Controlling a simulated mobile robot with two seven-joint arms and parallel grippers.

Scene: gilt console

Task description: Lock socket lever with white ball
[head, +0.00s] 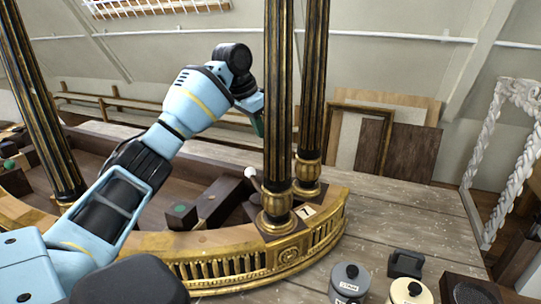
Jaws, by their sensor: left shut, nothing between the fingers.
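The white ball (250,172) sits low behind the front columns, at the end of a lever that is mostly hidden. Dark wooden blocks (222,200) stand beside it inside the gilt console. My left arm reaches in from the left over the console. My left gripper (258,124) is above the white ball, apart from it, and partly hidden behind a black and gold column. It is shut and empty. The socket itself is hard to make out. My right gripper is out of view.
Two black and gold columns (278,100) rise from the curved gilt rail (270,262) close to my left gripper. Another column (38,100) stands at left. A grey jar (349,283), a cream jar (408,292) and a black block (405,262) stand on the wooden table (395,220), whose right side is mostly clear.

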